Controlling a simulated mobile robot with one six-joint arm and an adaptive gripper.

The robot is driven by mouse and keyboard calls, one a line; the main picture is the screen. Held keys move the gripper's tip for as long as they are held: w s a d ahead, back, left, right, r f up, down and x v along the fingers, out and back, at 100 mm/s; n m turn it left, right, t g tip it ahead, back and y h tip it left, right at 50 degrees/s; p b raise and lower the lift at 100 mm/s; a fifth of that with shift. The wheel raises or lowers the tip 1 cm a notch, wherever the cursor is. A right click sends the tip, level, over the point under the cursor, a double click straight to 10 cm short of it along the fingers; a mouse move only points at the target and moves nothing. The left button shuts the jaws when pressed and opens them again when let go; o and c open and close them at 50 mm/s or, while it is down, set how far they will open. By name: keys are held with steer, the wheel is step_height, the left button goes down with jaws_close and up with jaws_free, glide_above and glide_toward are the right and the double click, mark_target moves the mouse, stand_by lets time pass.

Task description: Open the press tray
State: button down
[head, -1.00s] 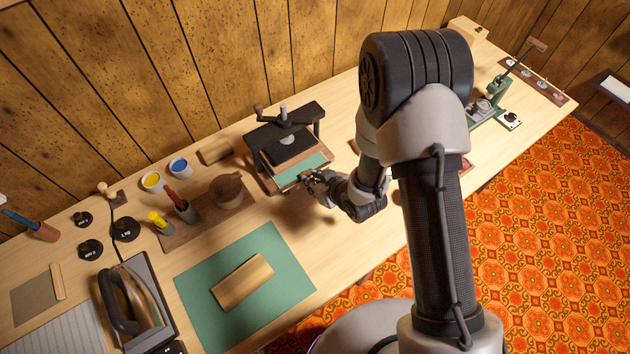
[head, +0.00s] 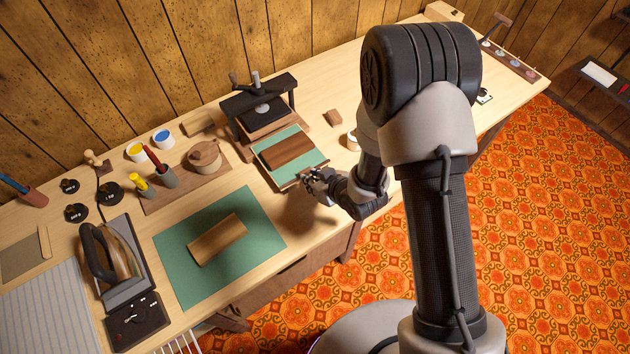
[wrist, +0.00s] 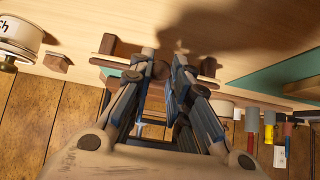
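The press tray (head: 264,153) is slid out from the front of the black press (head: 258,100). It has a green lining and a dark brown block (head: 289,151) lying on it. My gripper (head: 313,177) is at the tray's front edge in the head view. In the wrist view, my gripper (wrist: 163,66) has its fingers close together around the brown handle at the tray's front, which they partly hide. The tray's rear end is under the press.
A green mat (head: 259,232) with a wooden block (head: 217,239) lies left of my gripper. A round brown pot (head: 205,156), pens and paint cups stand farther left. A small brown block (head: 333,118) sits right of the press. Table's front edge is near my gripper.

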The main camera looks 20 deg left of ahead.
steer(key=c, duration=1.5)
jaws_free()
steer(key=shift+o, duration=0.2)
steer(key=shift+d, duration=0.1)
steer(key=v, duration=0.7)
steer(key=shift+s, duration=0.2)
steer(key=shift+d+r, duration=0.15)
